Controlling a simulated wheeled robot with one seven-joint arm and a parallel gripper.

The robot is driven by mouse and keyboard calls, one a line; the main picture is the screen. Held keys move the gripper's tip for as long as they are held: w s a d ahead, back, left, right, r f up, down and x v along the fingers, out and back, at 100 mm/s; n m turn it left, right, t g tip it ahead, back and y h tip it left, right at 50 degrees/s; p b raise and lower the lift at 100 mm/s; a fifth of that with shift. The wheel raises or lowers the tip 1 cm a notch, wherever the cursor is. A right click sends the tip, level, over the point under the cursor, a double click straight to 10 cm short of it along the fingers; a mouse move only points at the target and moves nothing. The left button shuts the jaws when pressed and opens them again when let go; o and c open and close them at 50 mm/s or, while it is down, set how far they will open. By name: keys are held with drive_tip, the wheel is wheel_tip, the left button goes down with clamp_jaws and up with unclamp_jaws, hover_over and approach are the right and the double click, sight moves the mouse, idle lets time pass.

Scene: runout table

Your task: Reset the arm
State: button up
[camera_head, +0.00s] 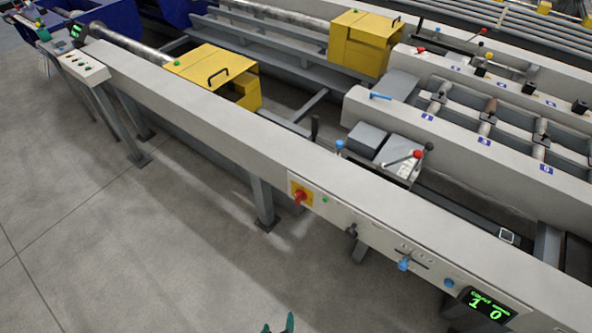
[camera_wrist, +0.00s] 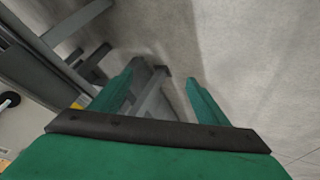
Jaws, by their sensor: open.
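My gripper (camera_head: 279,326) shows only as green fingertips at the bottom edge of the head view, over the bare floor in front of the runout table (camera_head: 215,108). In the wrist view, my gripper's two green fingers (camera_wrist: 160,88) stand apart with nothing held between them. Past the fingers I see grey floor and grey metal table legs. The rest of my arm is hidden in the head view.
The table's front carries a red rotary switch on a yellow plate (camera_head: 300,196), a blue knob (camera_head: 404,264) and a green-lit display (camera_head: 487,305). Yellow covers (camera_head: 213,76) and levers stand behind. A button panel (camera_head: 83,66) is at the far left. The floor (camera_head: 120,240) at left is clear.

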drive_tip(key=s+d+r+m+t, duration=0.2)
drive_tip(key=s+r, duration=0.1)
drive_tip(key=r, duration=0.9)
drive_tip(key=s+d+r+m+t, duration=0.2)
drive_tip(key=s+r, duration=0.2)
drive_tip(key=r, duration=0.8)
drive_tip(key=s+d+r+m+t, duration=0.1)
drive_tip(key=s+d+r+t, duration=0.1)
drive_tip(key=r, duration=1)
drive_tip(key=shift+s+d+m+t+y, duration=0.15)
drive_tip(key=shift+s+m+t+y, duration=0.25)
drive_tip(key=shift+s+t, duration=0.25)
